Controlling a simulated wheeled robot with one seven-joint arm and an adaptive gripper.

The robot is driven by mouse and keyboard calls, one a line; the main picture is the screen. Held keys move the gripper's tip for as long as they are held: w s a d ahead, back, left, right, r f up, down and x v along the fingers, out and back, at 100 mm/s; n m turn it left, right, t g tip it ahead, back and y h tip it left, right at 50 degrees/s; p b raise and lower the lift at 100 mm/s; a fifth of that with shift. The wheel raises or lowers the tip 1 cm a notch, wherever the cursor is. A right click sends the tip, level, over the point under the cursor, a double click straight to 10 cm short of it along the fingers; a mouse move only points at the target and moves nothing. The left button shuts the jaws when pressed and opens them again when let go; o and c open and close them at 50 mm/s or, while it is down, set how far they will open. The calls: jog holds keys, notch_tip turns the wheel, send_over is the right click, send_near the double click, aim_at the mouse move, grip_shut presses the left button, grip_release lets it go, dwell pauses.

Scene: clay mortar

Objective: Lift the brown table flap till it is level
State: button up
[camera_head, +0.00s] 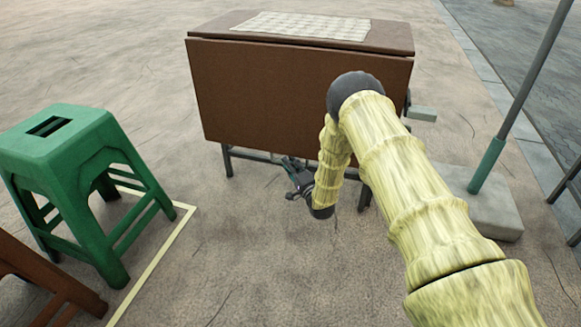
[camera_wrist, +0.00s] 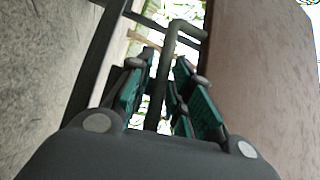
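The brown table flap (camera_head: 275,95) hangs down nearly upright from the front edge of the brown table top (camera_head: 215,24). My gripper (camera_head: 292,170) is low in front of the table, near the flap's lower edge. In the wrist view the flap's face (camera_wrist: 265,80) fills the right side. There my gripper (camera_wrist: 165,85) shows two teal-padded fingers standing apart, so it is open. A dark bent bar (camera_wrist: 168,60) shows between the fingers. I cannot tell whether they touch it. My arm hides the flap's lower right corner in the head view.
A patterned cloth (camera_head: 305,26) lies on the table top. A green stool (camera_head: 75,175) stands at the left, with part of a brown wooden piece (camera_head: 40,285) below it. A pole (camera_head: 515,105) on a grey block (camera_head: 485,210) stands at the right. The paving between stool and table is clear.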

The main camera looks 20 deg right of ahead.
jog(key=shift+c, duration=0.3)
grip_shut()
